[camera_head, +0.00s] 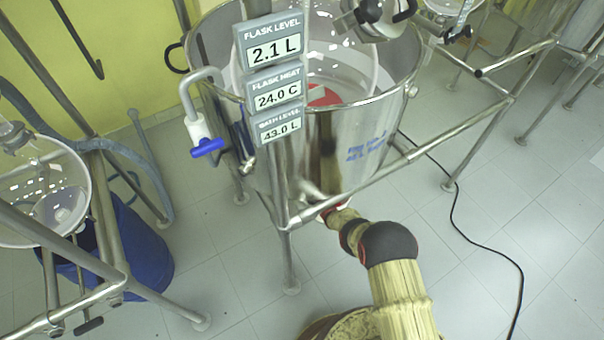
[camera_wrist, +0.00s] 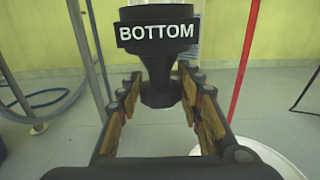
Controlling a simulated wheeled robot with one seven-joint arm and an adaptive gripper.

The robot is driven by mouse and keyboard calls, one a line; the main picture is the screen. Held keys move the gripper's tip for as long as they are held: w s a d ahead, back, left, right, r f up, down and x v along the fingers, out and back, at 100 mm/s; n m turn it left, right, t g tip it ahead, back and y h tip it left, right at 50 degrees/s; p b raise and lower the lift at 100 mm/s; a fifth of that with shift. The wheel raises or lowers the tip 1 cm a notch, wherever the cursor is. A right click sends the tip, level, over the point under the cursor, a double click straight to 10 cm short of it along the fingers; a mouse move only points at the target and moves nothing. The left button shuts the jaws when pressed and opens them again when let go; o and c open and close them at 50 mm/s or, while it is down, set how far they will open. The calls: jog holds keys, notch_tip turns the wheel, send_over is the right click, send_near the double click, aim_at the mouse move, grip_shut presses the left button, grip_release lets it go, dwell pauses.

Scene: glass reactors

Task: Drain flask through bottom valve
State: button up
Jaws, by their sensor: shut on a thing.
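The glass flask (camera_head: 343,68) sits inside the large steel bath (camera_head: 372,135) in the head view. Panels on the bath's front read flask level 2.1 L (camera_head: 275,49), 24.0 C (camera_head: 276,94) and 43.0 L (camera_head: 280,124). In the wrist view, the black bottom valve (camera_wrist: 158,14) carries a "BOTTOM" label (camera_wrist: 158,33) and has a flared black knob (camera_wrist: 160,88) pointing down. My gripper (camera_wrist: 161,84) is shut on this knob, with one finger on each side. In the head view my arm reaches under the bath, and my gripper is hidden there.
A steel tube frame (camera_head: 440,147) surrounds the bath. A blue-handled tap (camera_head: 207,147) is on the bath's left. Another glass vessel (camera_head: 50,200) and a blue bin (camera_head: 140,250) stand at left. A black cable (camera_head: 455,205) crosses the tiled floor. A red rod (camera_wrist: 243,60) rises at right in the wrist view.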

jog(key=shift+m+t+h, duration=0.4)
jog(key=shift+m+h, duration=0.1)
jog(key=shift+h, duration=0.2)
jog(key=shift+h+p, duration=0.3)
jog(key=o, duration=1.2)
jog(key=shift+c, duration=0.2)
jog(key=v, duration=0.7)
jog(key=shift+s, duration=0.15)
jog(key=shift+d+f, duration=0.1)
jog(key=shift+f, duration=0.05)
